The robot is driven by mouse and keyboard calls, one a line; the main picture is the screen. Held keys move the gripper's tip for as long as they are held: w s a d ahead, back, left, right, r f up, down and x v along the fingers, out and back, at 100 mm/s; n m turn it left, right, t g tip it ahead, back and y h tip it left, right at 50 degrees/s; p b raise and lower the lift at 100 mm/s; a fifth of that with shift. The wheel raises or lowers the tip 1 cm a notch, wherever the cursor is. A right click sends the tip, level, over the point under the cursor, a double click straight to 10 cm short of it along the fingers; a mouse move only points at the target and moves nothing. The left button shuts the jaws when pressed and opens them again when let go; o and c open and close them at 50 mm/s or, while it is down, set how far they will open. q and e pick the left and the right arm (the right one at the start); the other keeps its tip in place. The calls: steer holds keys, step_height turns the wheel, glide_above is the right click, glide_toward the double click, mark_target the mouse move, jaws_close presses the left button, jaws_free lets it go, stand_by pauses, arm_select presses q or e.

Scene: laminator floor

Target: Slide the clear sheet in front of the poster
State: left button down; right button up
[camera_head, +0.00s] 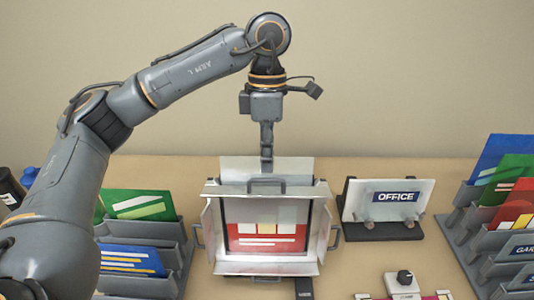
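The poster (262,228), red and white with pale blocks, stands upright in a metal frame (213,232) whose side flaps are spread open. A pale, see-through sheet (235,168) rises above the frame's top edge; its lower part is hard to make out. My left gripper (266,160) comes down from above over the middle of the sheet's top. Its fingers look close together at the sheet and seem shut on it, seen nearly edge-on. My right gripper is not in view.
A rack with green and blue cards (135,258) stands left of the frame. An OFFICE sign on a dark stand (385,232) is to the right. A grey rack (466,222) of coloured cards fills the far right. A small white device with a black knob (404,285) sits in front.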

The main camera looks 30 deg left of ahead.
arm_select(q)
steer(key=shift+f, duration=0.4)
steer(key=c, duration=1.4)
jaws_free()
steer(key=shift+c, duration=0.2)
steer(key=shift+r, duration=0.1)
step_height(320, 180, up, 12)
steer(key=w+a, duration=0.1)
steer(key=w, duration=0.1)
